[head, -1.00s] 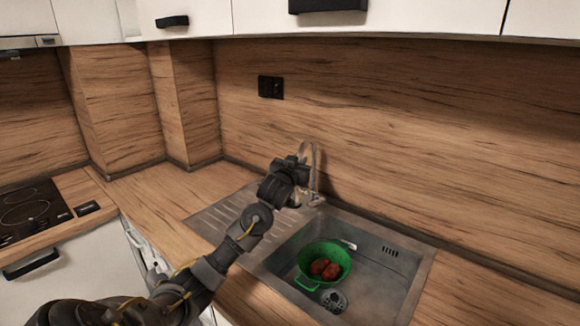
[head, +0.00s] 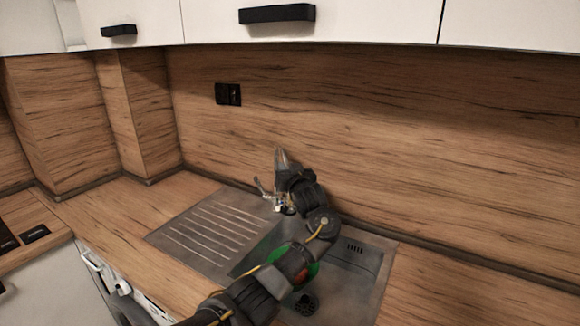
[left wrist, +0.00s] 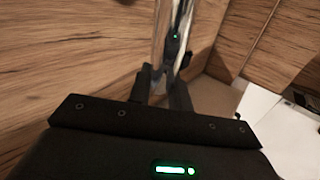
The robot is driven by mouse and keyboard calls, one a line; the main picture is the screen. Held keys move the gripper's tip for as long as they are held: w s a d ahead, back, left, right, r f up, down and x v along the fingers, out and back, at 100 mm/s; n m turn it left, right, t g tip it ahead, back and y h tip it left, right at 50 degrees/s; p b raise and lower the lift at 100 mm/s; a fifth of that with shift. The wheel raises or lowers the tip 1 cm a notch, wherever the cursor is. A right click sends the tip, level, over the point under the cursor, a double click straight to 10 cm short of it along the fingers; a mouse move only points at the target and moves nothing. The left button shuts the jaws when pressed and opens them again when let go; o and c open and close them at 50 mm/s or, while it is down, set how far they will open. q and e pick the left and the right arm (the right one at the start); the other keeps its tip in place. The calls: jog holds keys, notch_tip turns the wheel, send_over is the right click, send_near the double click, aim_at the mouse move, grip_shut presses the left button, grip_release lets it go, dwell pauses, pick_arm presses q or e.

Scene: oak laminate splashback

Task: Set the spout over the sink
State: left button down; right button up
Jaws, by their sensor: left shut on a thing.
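The chrome tap stands at the back edge of the metal sink (head: 368,264), with its lever (head: 262,188) pointing up and left. Its spout (head: 281,157) is mostly hidden by my left gripper (head: 284,168). In the left wrist view the spout (left wrist: 172,25) is a shiny upright tube, and my left gripper (left wrist: 160,78) is shut on it. My left arm crosses in front of the basin and hides part of it. Whether the spout's outlet is above the basin I cannot tell. My right gripper is not in view.
The ribbed drainboard (head: 205,232) is clear. The wooden splashback (head: 400,150) with a black socket (head: 228,94) rises close behind the tap.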

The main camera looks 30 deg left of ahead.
pick_arm(q)
jog(key=shift+w+d, duration=0.1)
dwell(0.3)
jog(key=c, duration=1.3)
grip_release()
jog(key=b+v, duration=0.2)
jog(key=v, duration=0.8)
jog(key=shift+s+d, duration=0.2)
jog(key=shift+s, duration=0.1)
